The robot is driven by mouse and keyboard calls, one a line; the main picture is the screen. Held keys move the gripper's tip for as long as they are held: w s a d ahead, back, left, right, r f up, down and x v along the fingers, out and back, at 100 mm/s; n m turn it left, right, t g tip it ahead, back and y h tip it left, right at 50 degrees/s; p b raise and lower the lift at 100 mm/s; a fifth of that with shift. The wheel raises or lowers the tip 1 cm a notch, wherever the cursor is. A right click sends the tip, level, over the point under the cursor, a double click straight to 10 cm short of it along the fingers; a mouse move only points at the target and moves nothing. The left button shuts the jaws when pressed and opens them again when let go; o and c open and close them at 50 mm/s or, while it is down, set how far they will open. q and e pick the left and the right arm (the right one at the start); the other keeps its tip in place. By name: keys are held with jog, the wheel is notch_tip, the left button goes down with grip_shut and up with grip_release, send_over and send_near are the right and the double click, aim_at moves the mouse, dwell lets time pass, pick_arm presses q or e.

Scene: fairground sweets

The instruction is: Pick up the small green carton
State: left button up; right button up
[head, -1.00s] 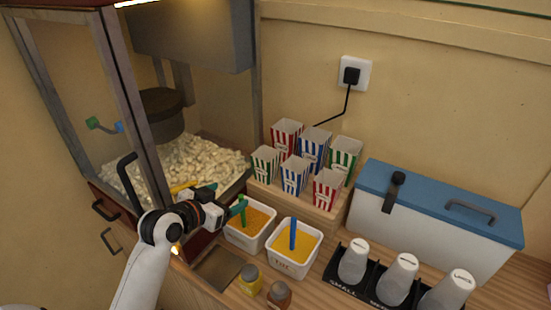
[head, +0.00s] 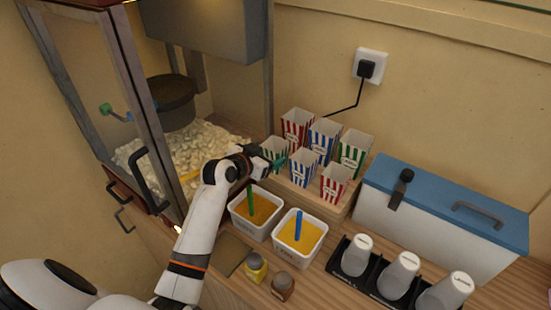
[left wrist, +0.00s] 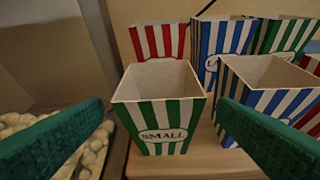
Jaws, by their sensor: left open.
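The small green carton (head: 273,149) is green and white striped and stands upright at the left end of the front row on the wooden step. In the left wrist view the carton (left wrist: 162,108) faces me, reads "SMALL" and looks empty. My left gripper (head: 275,162) is at the carton in the head view and hides part of it. In the left wrist view its two green fingers (left wrist: 160,135) are open, one on each side of the carton, with gaps left and right. The fingers do not touch the carton. My right gripper is not in view.
A blue striped carton (left wrist: 262,90) stands close to the right finger. A red one (head: 296,128) and a large green one (head: 353,153) stand nearby. Two tubs, yellow (head: 300,232) and orange (head: 256,212), sit in front. The popcorn machine's frame (head: 127,80) is at left.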

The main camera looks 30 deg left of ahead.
aim_at(280, 148)
pick_arm(q)
jog(key=shift+p+x, duration=0.75)
jog(key=shift+x, duration=2.05)
jog(key=shift+r, duration=0.15)
jog(key=c, duration=1)
